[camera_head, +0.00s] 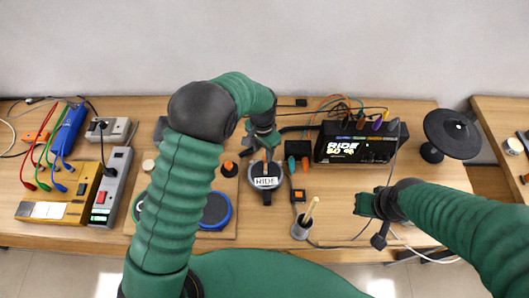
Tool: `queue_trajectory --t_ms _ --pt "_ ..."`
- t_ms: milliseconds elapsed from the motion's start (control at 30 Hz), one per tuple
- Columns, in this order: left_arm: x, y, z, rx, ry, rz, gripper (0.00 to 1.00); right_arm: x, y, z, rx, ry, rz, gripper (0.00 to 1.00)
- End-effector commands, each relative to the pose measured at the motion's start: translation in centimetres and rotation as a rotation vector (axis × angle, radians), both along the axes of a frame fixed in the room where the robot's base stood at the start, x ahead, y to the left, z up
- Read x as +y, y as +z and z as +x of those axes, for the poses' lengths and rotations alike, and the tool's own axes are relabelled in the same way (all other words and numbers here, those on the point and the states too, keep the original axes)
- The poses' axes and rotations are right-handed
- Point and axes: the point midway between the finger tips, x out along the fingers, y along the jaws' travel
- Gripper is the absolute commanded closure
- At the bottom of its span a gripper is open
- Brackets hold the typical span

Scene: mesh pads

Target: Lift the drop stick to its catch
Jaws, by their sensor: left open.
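A small round pad stand labelled RIDE (266,182) sits in the middle of the table, with a short orange-tipped upright piece (265,155) at its back. I cannot tell for sure which part is the drop stick or its catch. My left gripper (264,146) reaches down from above at the back of this stand. It is open, and its fingers partly hide the upright piece; whether they touch it is unclear. My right gripper (364,205) is low over the table at the right, apart from the stand; its jaws are too small to read.
A grey cup (301,229) with a wooden stick stands front right of the stand. A black drum module (355,143) with cables is behind right, a black cymbal pad (452,134) beyond it. A blue-rimmed pad (216,211) and meters (60,196) lie left.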

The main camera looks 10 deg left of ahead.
Motion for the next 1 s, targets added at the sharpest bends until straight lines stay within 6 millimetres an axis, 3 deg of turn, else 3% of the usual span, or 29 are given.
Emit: queue_trajectory --t_ms 200,467,800,1000 --pt "-0.7 -2.3 -0.1 -0.001 -0.004 0.004 0.57 0.0 0.3 0.0 0.0 0.0 0.0 1.0" --pt "-0.5 -2.4 0.1 -0.001 -0.003 0.002 0.58 0.0 0.2 0.0 0.0 -0.001 0.0 1.0" --pt "-0.2 -2.4 -0.1 0.0 -0.001 0.001 1.0 0.0 0.2 0.0 0.0 0.0 0.0 1.0" --pt "-0.2 -2.5 -0.1 0.003 -0.001 0.007 1.0 0.0 0.2 0.0 0.0 0.0 0.0 1.0"
